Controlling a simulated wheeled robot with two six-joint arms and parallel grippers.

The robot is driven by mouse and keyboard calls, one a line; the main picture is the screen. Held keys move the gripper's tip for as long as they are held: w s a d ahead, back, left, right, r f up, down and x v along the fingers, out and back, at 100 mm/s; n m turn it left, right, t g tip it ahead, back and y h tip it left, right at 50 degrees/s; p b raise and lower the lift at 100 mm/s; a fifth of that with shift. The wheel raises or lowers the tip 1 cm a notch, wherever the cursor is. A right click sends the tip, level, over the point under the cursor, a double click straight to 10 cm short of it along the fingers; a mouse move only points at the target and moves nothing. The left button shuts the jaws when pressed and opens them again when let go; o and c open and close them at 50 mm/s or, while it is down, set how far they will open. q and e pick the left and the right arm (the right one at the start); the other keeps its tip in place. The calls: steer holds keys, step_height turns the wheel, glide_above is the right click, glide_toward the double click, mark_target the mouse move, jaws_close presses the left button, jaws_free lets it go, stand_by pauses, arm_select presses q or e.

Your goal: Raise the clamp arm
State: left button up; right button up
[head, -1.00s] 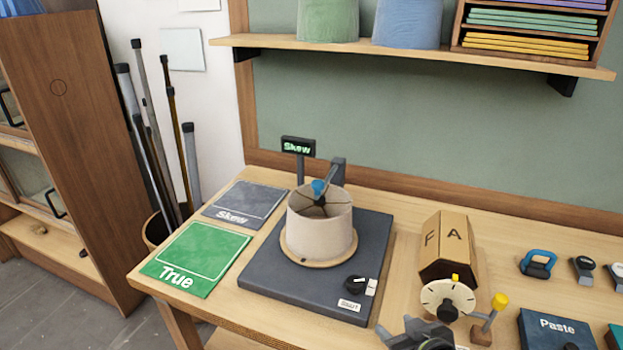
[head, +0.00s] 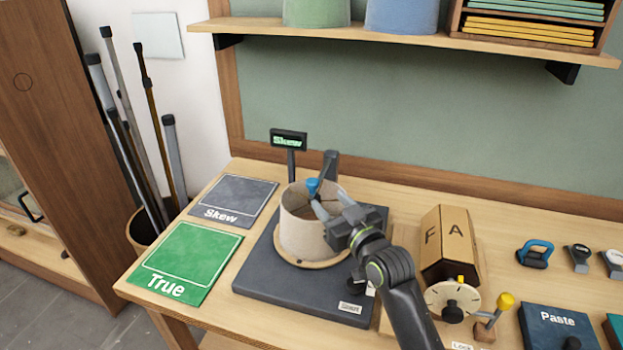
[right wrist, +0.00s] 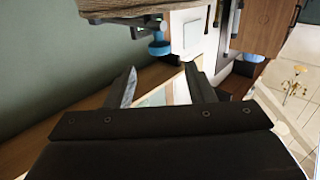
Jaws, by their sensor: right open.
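The clamp arm (head: 328,168) is a dark grey post and lever behind the lampshade, tipped with a blue knob (head: 313,186) at the shade's top opening. The beige lampshade (head: 302,233) stands upright on a round wooden disc on a dark base (head: 290,297). My right gripper (head: 329,202) is open and empty, its fingertips at the shade's upper rim, close beside the blue knob. In the right wrist view, a blue knob (right wrist: 159,48) shows just beyond and between the open fingers (right wrist: 160,75), apart from them. My left gripper is not in view.
A small display (head: 289,139) reading "Skew" stands behind the base. A green True mat (head: 190,255) and a grey Skew mat (head: 240,192) lie to the left. A wooden block (head: 447,240), a dial (head: 452,298) and a yellow-knobbed lever (head: 504,302) stand to the right.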

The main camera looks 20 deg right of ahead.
mark_target(315, 186)
steer(key=w, duration=0.2)
steer(key=w+p, duration=0.1)
steer(key=w, duration=0.1)
steer(key=shift+w+a+r, duration=0.1)
steer(key=shift+a+r, duration=0.1)
steer(key=shift+a, duration=0.2)
steer(key=w, duration=0.3)
steer(key=shift+w+a+f+p, duration=0.1)
steer(key=shift+w+a+p, duration=0.15)
steer(key=shift+a+p, duration=0.1)
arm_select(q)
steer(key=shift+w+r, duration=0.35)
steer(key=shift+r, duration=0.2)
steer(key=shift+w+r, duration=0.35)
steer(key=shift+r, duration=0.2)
arm_select(e)
steer(key=shift+w+a, duration=0.1)
steer(key=shift+w, duration=0.7)
jaws_close()
